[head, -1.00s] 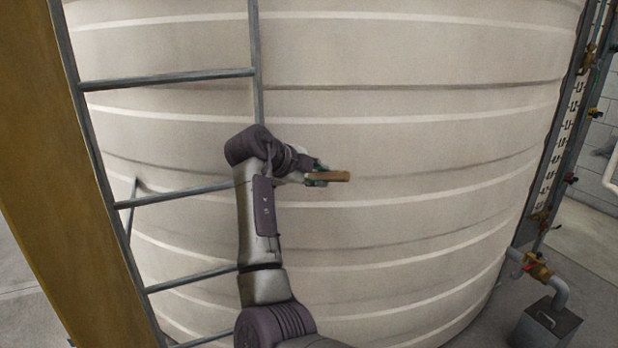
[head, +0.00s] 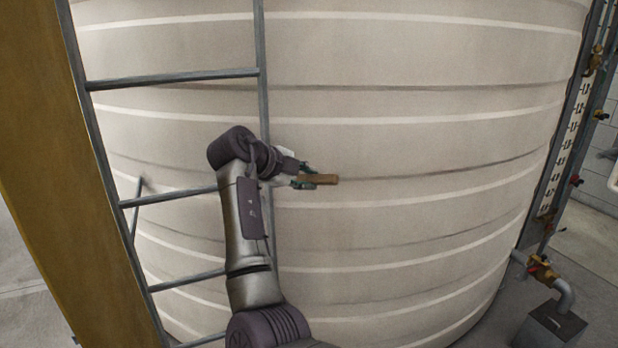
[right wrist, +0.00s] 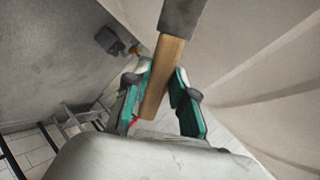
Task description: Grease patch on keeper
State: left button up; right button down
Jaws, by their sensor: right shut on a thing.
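My right gripper (head: 303,181) is shut on a brown wooden handle (head: 321,179) in front of the large tank. In the right wrist view the green-sided fingers of this gripper (right wrist: 163,98) sit on either side of the handle (right wrist: 164,82). A dark grey part (right wrist: 183,18) joins the handle's far end and runs out of the top of that view. The keeper and any grease patch cannot be made out in either view. My left gripper is not in view.
A ribbed beige tank (head: 410,220) fills the middle. A grey ladder (head: 170,78) stands at its left, beside a wide ochre post (head: 60,170). Pipes with brass valves (head: 541,268) and a grey box (head: 550,326) are at the right.

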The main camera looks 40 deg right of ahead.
jog(key=shift+s+a+f, duration=0.1)
jog(key=shift+s, duration=0.35)
jog(key=shift+s+a+b, duration=0.2)
jog(key=shift+s+b, duration=0.1)
jog(key=shift+s, duration=0.5)
jog(key=shift+s+a+b, duration=0.2)
jog(key=shift+s+b, duration=0.05)
jog(key=shift+s, duration=0.6)
jog(key=shift+s+a+b, duration=0.2)
jog(key=shift+s+b, duration=0.1)
jog(key=shift+s, duration=0.5)
jog(key=shift+s, duration=0.1)
jog(key=s, duration=0.2)
jog(key=shift+s+a+b, duration=0.35)
jog(key=shift+b, duration=0.05)
jog(key=shift+w+d+p, duration=0.3)
jog(key=shift+w, duration=1)
jog(key=shift+w+d+p, duration=0.3)
jog(key=shift+w+d, duration=0.05)
jog(key=shift+w, duration=0.9)
jog(key=shift+w+d+p, duration=0.3)
jog(key=shift+w, duration=1)
